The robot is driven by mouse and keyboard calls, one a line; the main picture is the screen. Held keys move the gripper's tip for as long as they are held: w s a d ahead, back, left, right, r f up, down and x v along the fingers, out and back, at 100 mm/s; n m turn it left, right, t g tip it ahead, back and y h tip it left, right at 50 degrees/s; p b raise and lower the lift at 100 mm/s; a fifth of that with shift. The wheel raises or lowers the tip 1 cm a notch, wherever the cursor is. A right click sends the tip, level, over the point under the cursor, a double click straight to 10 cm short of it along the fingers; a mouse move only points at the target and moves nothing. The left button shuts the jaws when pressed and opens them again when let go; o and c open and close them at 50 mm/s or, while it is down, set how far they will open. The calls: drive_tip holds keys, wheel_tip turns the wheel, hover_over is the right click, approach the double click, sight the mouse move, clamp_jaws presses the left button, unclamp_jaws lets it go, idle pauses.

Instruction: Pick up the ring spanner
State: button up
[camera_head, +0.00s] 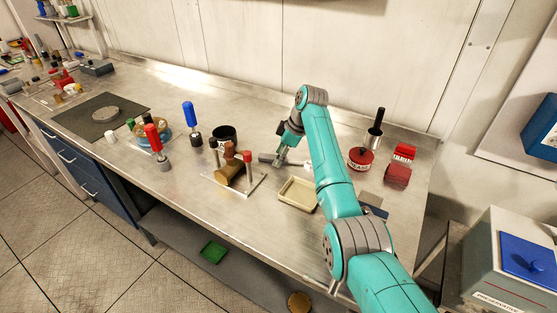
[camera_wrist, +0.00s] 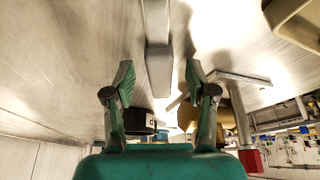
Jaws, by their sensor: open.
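A grey metal bar (camera_wrist: 157,50), which looks like the ring spanner, runs from the top of the wrist view down between my fingers. Its blunt near end shows; its far end is out of that view. In the head view its left end (camera_head: 266,158) lies on the steel worktop, and my gripper (camera_head: 281,158) hides part of it. My gripper also shows in the wrist view (camera_wrist: 159,80), open and pointing down at the worktop. In the wrist view the bar shows a gap to each finger. I cannot tell the fingertips' exact height above it.
A fixture with a brass cylinder (camera_head: 229,174) and red-topped post is front left. A shallow beige tray (camera_head: 298,208) lies in front. A red tin (camera_head: 360,158) and red blocks are right. The worktop behind is clear.

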clamp_jaws()
drive_tip(key=shift+r, duration=0.1)
wheel_tip(320, 180, up, 10)
idle(0.7)
drive_tip(key=c, duration=0.8)
unclamp_jaws()
clamp_jaws()
